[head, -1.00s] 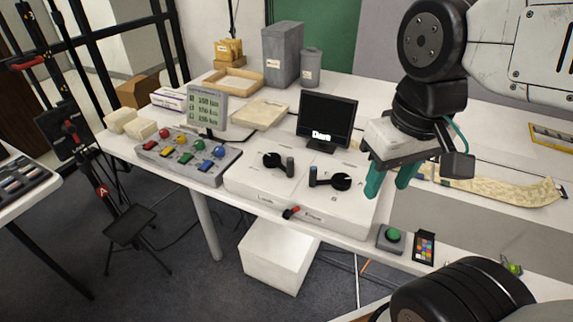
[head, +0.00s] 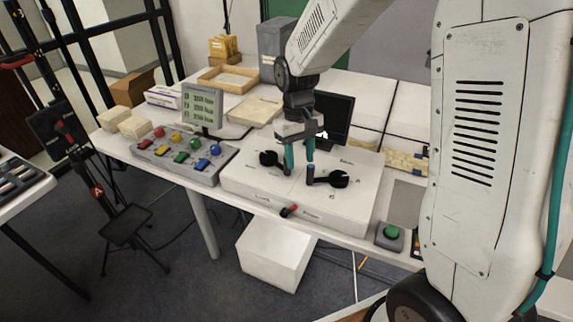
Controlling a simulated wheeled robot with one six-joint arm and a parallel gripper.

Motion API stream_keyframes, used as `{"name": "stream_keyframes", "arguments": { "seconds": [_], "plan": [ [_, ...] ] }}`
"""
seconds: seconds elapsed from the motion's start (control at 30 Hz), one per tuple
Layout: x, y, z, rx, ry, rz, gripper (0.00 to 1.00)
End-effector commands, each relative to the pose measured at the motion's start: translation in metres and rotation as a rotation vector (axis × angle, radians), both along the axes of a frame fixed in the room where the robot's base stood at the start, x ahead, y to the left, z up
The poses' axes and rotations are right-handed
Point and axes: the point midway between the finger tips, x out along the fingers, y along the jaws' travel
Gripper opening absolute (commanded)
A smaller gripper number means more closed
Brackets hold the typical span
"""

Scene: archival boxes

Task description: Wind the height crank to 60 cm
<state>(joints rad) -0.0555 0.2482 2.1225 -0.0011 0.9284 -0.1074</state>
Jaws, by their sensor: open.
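Two black cranks sit on a white box on the bench; their labels are too small to read, so I cannot tell which is the height crank. The left crank (head: 268,158) has its upright handle at its right end. The right crank (head: 338,180) has its upright handle at its left end. My gripper (head: 299,161) points down over the box with its teal fingers apart and nothing seen between them. Its left finger is close to the left crank's handle and its right finger is just above the right crank's handle; I cannot tell if either touches.
A red-tipped lever (head: 289,211) is on the box's front. A dark monitor (head: 334,118) stands behind, partly covered by my gripper. A console with coloured knobs (head: 185,160) and a small display (head: 202,105) are left. A green button (head: 391,232) is right.

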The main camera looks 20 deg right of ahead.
Motion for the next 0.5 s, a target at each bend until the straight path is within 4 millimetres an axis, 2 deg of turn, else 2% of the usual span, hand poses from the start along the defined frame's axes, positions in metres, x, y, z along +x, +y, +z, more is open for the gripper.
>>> {"name": "stream_keyframes", "arguments": {
  "seconds": [0.03,0.13,0.23,0.37,0.5],
  "plan": [
    [0.014,0.002,-0.011,0.002,-0.008,0.010,0.43],
    [0.041,0.004,-0.023,0.007,-0.049,0.032,0.43],
    [0.069,0.006,-0.017,0.013,-0.130,0.056,0.43],
    [0.075,0.005,-0.022,0.015,-0.158,0.073,0.43],
    [0.073,0.005,-0.042,0.016,-0.154,0.073,0.43]
  ]
}}
